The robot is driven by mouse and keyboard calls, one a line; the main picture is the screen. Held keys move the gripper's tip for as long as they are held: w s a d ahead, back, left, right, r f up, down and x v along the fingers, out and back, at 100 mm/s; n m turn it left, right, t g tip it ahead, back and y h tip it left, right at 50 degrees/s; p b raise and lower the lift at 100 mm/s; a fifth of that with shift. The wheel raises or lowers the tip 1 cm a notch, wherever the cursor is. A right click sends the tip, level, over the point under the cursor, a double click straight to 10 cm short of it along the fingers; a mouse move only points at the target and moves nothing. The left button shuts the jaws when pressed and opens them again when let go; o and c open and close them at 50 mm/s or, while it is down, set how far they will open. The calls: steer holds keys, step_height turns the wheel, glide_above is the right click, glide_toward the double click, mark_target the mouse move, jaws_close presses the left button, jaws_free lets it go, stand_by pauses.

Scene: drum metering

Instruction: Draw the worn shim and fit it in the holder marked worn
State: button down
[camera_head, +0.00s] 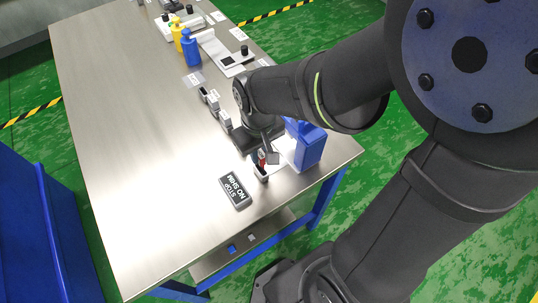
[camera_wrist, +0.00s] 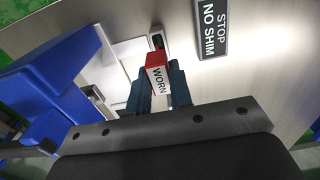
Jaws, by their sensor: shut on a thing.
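A red piece with a white face reading WORN (camera_wrist: 157,77) is between the two dark fingers of my gripper (camera_wrist: 157,92), which is shut on it. In the head view the red piece (camera_head: 261,157) shows as a small red patch at my gripper (camera_head: 266,155), near the table's right front corner. A small grey holder with a dark slot (camera_wrist: 157,42) is just beyond the red piece in the wrist view. The holder also shows under the red patch in the head view (camera_head: 262,174). I cannot tell whether the red piece is in the holder or above it.
A dark STOP NO SHIM block (camera_head: 236,187) lies near the holder. More small holders (camera_head: 224,121) stand in a row behind. Yellow (camera_head: 177,35) and blue (camera_head: 190,50) bottles are farther back. The table's left side (camera_head: 130,130) is clear.

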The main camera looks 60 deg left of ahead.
mark_target(259, 151)
steer(key=shift+r, duration=1.65)
steer(key=shift+a, duration=0.3)
steer(key=a+r, duration=0.1)
steer(key=a, duration=3.4)
steer(key=shift+f, duration=2.9)
steer(key=shift+f, duration=1.7)
